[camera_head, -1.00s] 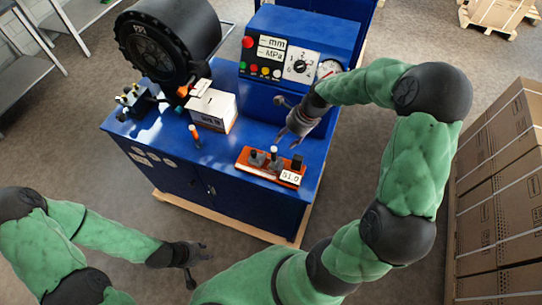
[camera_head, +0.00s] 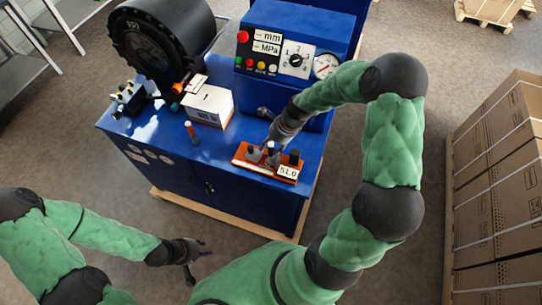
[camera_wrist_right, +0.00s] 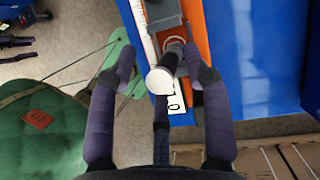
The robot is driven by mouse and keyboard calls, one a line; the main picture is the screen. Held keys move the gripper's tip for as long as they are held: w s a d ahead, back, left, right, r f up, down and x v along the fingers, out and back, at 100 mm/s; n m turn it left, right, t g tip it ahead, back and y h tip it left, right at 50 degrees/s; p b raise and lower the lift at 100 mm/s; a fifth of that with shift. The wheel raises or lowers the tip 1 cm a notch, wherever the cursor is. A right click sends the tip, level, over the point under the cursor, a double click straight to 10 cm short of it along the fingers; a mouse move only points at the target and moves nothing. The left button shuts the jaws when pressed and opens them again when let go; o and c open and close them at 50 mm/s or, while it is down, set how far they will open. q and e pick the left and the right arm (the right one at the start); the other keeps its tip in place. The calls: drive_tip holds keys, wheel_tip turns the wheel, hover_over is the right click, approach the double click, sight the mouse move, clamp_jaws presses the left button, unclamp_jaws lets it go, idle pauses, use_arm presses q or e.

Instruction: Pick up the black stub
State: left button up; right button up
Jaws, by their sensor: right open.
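An orange tray (camera_head: 239,160) on the blue bench carries a row of short upright pieces. A black stub (camera_head: 294,157) stands at its right end, behind a white label reading 51.0. A grey piece with a round white top (camera_wrist_right: 160,80) stands mid-row. My right gripper (camera_head: 271,143) is over the middle of the tray. In the right wrist view its fingers (camera_wrist_right: 159,62) are spread around the white-topped piece, and I cannot tell whether they touch it. The black stub is not clear in that view. My left gripper (camera_head: 197,262) hangs empty, fingers apart, away from the bench.
The control panel (camera_head: 285,52) rises behind. A big black crimper head (camera_head: 160,40) is at the back left. Stacked cartons (camera_head: 500,180) stand at the right.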

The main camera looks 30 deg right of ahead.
clamp_jaws()
